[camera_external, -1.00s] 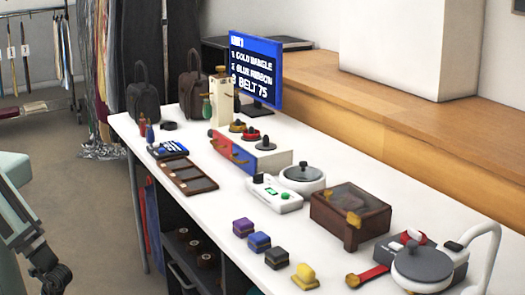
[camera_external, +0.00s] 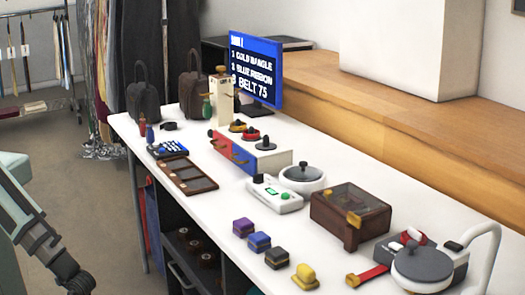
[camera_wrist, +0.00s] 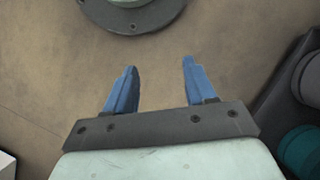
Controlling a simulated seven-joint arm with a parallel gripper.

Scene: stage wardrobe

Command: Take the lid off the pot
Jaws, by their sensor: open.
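A round white pot (camera_external: 314,186) stands near the middle of the white table. A grey lid (camera_external: 302,173) with a dark knob sits on it. My gripper (camera_wrist: 158,75) is open and empty in the wrist view, its two blue fingers apart over the brown floor. The pot and lid are not in the wrist view. In the external view my arm comes in at the lower left, beside the table and well away from the pot. The fingers cannot be made out there.
A white device with a green button (camera_external: 276,195) stands close to the pot's left. A brown glass-topped box (camera_external: 350,216) is at its right. A red-and-blue drawer unit (camera_external: 250,155) is behind. Several small coloured blocks line the front edge. A dark shelf is below the tabletop.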

